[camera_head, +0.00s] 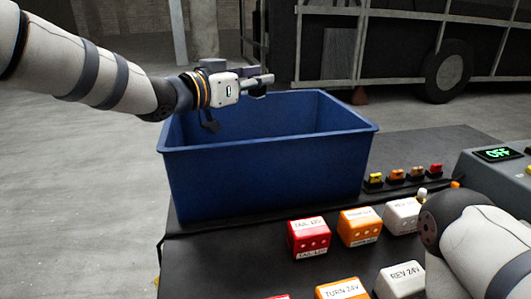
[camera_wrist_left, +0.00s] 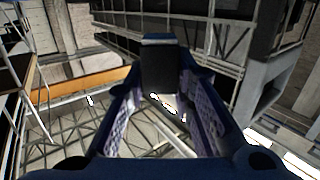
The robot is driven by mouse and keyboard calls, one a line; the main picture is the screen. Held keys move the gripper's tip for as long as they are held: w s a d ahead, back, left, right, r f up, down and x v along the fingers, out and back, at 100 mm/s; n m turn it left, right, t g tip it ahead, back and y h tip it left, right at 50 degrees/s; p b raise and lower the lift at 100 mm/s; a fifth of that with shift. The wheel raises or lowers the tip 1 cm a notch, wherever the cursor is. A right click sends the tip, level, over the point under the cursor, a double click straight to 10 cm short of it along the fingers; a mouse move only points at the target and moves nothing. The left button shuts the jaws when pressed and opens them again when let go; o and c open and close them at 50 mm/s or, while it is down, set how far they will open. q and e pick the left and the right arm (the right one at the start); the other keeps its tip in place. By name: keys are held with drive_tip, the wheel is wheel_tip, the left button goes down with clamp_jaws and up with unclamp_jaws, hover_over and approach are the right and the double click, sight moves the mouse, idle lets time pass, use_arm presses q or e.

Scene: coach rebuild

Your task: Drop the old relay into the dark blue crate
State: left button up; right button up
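The dark blue crate (camera_head: 262,178) stands open at the table's far left; its interior shows only in part. My left gripper (camera_head: 262,84) is above the crate's back left part, higher than the rim. In the head view the held block is hard to make out at the fingertips. My right arm enters at lower right; its gripper is not in view.
On the black table (camera_head: 230,262) are labelled blocks: red (camera_head: 309,238), orange (camera_head: 360,227) and white (camera_head: 402,216), with others nearer. A row of small coloured parts (camera_head: 397,176) lies right of the crate.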

use_arm(q)
drive_tip(key=o, duration=0.4)
wheel_tip(320, 180, up, 10)
idle(0.4)
